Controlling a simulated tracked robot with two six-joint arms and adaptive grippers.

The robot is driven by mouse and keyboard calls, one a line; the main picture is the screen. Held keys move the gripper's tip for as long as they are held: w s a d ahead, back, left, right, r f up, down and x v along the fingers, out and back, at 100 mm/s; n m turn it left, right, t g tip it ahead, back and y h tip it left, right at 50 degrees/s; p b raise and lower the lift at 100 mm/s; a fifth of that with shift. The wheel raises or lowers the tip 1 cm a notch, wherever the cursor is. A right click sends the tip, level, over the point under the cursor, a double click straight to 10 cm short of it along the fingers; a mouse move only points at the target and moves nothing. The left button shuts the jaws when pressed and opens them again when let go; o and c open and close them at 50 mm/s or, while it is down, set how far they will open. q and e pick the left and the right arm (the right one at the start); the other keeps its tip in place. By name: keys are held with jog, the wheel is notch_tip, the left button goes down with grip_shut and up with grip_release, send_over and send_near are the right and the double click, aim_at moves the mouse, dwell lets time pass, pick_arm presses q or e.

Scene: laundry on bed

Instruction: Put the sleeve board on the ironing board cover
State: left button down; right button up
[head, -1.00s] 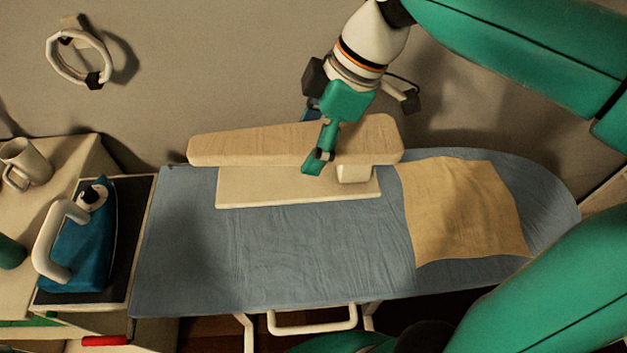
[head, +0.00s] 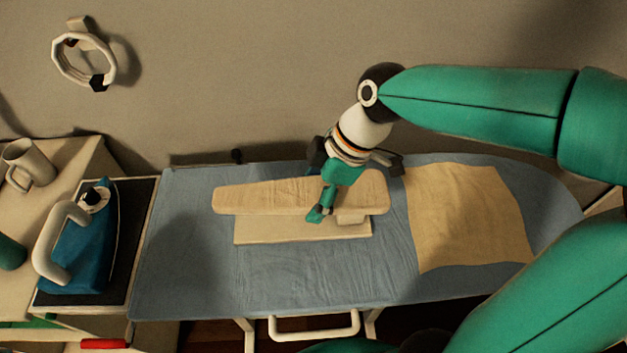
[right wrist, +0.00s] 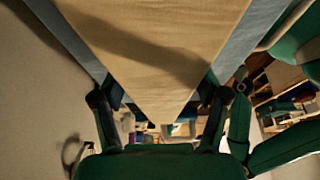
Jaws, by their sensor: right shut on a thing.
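The sleeve board (head: 265,196), a pale wooden padded top over a cream base, is over the blue ironing board cover (head: 190,280), left of the tan cloth. My right gripper (head: 322,207) is shut on the sleeve board's top, right of its middle. In the right wrist view the sleeve board (right wrist: 150,75) fills the space between the two fingers (right wrist: 162,110). The base looks level and at or close to the cover; I cannot tell if it touches. My left gripper is not in view.
A tan cloth (head: 465,215) lies on the right part of the cover. A blue iron (head: 85,245) stands on a dark pad at the left, with a mug (head: 30,163) behind it. A ring (head: 85,55) hangs on the wall. The cover's front is clear.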

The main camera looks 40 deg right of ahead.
jog(key=shift+f, duration=0.1)
jog(key=o, duration=1.5)
jog(key=v, duration=1.2)
jog(key=shift+s, duration=0.15)
